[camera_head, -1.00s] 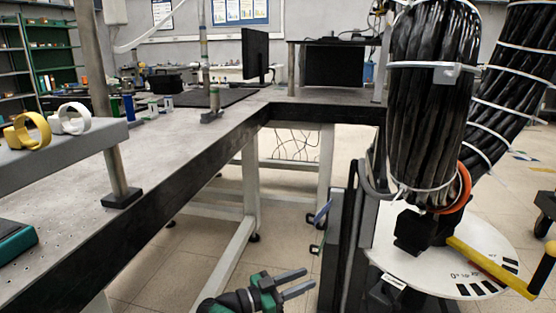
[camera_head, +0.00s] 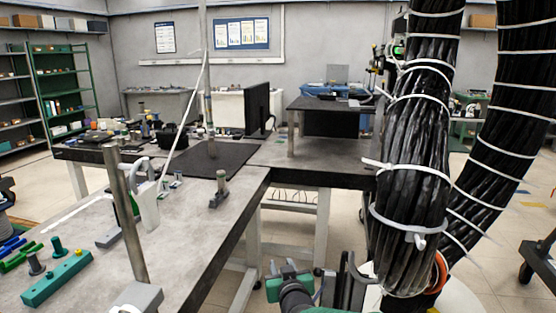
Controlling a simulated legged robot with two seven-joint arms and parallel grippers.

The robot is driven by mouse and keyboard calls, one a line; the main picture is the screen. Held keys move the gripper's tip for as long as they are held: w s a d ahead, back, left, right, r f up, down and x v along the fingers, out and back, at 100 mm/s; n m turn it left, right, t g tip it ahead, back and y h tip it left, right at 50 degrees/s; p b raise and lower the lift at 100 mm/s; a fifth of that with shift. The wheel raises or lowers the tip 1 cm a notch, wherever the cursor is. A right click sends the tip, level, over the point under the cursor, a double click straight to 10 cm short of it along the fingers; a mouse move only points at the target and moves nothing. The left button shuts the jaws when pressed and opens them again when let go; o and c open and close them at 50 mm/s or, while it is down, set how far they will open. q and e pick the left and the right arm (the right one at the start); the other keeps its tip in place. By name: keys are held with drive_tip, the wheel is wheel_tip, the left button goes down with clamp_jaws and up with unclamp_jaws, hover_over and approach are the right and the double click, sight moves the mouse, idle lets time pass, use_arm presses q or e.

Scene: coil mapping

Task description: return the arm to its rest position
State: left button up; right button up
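My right gripper (camera_head: 282,267) shows low in the middle of the head view, in green and dark grey. Its arm comes up from the bottom edge. Its two short grey fingers point away from me and look apart, with nothing seen between them. It is beside the right edge of the grey worktable (camera_head: 190,262), over the gap between the table and the coil. The black coil bundle (camera_head: 415,150), tied with white bands, hangs to the right of the gripper, apart from it. My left gripper is not in view.
A metal post (camera_head: 127,215) stands on the near table. A green block with pegs (camera_head: 57,280) lies at the left. A monitor (camera_head: 257,108) stands on the back table. A second black bundle (camera_head: 510,130) hangs at the far right. Open floor shows between table legs.

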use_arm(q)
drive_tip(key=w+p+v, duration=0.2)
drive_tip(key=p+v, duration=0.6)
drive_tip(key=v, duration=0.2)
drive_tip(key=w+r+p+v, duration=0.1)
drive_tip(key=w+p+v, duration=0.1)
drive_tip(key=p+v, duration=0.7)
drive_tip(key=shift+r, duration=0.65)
use_arm(e)
drive_tip(key=s+d+r+g+h, duration=0.1)
drive_tip(key=s+d+g, duration=0.3)
drive_tip(key=s, duration=0.8)
drive_tip(key=s+d+r+m+g, duration=0.1)
drive_tip(key=s+d+g, duration=0.3)
drive_tip(key=s+d, duration=0.4)
drive_tip(key=s+d+r+m+g+h, duration=0.1)
drive_tip(key=s+d+g, duration=0.3)
drive_tip(key=s, duration=1.1)
drive_tip(key=d+r, duration=0.1)
drive_tip(key=d, duration=0.1)
drive_tip(key=shift+s+d+r+h, duration=0.2)
drive_tip(key=shift+s+d+h, duration=0.1)
drive_tip(key=shift+d, duration=0.05)
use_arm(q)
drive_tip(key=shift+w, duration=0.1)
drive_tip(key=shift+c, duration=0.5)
